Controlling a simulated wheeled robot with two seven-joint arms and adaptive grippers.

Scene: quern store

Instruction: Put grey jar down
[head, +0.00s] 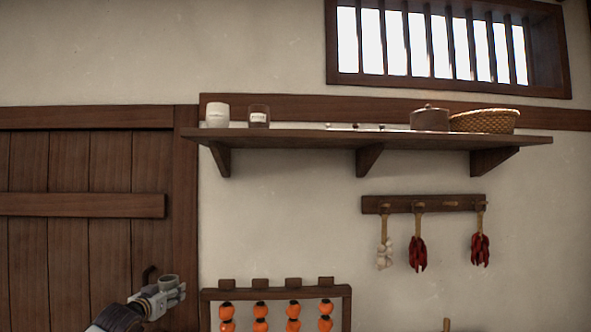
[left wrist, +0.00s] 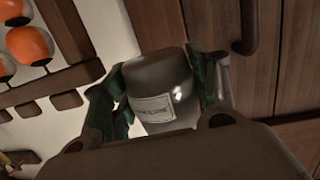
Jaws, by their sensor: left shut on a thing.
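The grey jar (left wrist: 165,75) is between the dark green-padded fingers of my left gripper (left wrist: 160,92) in the left wrist view. It has a pale label with print too small to read. In the head view my left gripper (head: 167,293) is low at the left, in front of the wooden door, and is shut on the jar. The jar's grey rim (head: 168,278) shows there just above the fingers. It is held in the air, well below the wall shelf (head: 300,139). My right gripper is out of view.
A white jar (head: 217,112) and a brown jar (head: 259,117) stand at the shelf's left end. A lidded pot (head: 430,119) and a basket (head: 485,122) stand at its right. Persimmons hang on a wooden rack (head: 277,294) below. The door (head: 80,165) has a dark handle (left wrist: 248,25).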

